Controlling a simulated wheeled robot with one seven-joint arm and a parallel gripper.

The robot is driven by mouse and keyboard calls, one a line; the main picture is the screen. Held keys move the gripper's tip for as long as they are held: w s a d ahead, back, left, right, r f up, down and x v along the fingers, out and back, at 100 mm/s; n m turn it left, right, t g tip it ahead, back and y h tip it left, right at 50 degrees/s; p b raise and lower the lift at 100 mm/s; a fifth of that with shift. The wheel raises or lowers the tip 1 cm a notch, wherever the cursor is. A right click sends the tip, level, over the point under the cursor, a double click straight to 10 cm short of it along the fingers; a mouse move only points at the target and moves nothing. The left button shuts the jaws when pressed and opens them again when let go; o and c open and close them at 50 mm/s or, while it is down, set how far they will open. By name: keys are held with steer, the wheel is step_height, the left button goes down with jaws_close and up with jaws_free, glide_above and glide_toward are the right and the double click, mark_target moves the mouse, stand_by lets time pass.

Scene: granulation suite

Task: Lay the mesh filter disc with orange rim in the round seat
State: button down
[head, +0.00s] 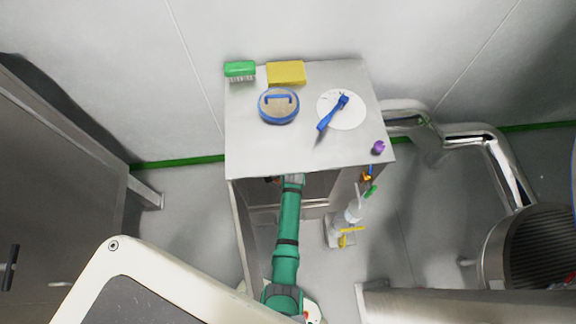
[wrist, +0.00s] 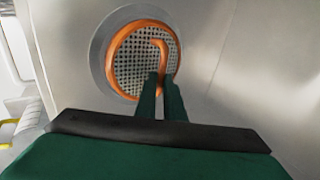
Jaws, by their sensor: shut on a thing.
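The mesh filter disc (wrist: 132,66) with its orange rim and hooked orange handle is in the wrist view. My gripper (wrist: 163,88) is shut on the handle. A grey ring (wrist: 98,52), which looks like the round seat, shows around the orange rim on a pale metal surface. The disc lies within the ring's outline, slightly off centre toward the right. I cannot tell whether it touches the ring or is held just in front of it. In the head view my gripper and the disc are hidden under the front of the steel table top.
The steel table top (head: 250,150) carries a blue-rimmed disc with a handle (head: 278,112), a white round plate (head: 355,115) with a blue tool (head: 332,112), a green brush (head: 240,68), a yellow block (head: 286,73) and a purple item (head: 378,147).

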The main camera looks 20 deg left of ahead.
steer(key=shift+f, duration=0.3)
steer(key=shift+f, duration=0.25)
steer(key=c, duration=1.9)
jaws_free()
steer(key=shift+o, duration=0.2)
steer(key=shift+r, duration=0.15)
steer(key=shift+r, duration=0.25)
steer(key=shift+s+d+r, duration=0.2)
steer(key=shift+r, duration=0.1)
steer(key=s+d, duration=0.2)
steer(key=s, duration=0.1)
steer(key=s+d, duration=0.2)
steer(key=s, duration=0.2)
steer(key=s+d, duration=0.2)
steer(key=s, duration=0.1)
steer(key=shift+s+d+r, duration=0.15)
steer(key=shift+s, duration=0.15)
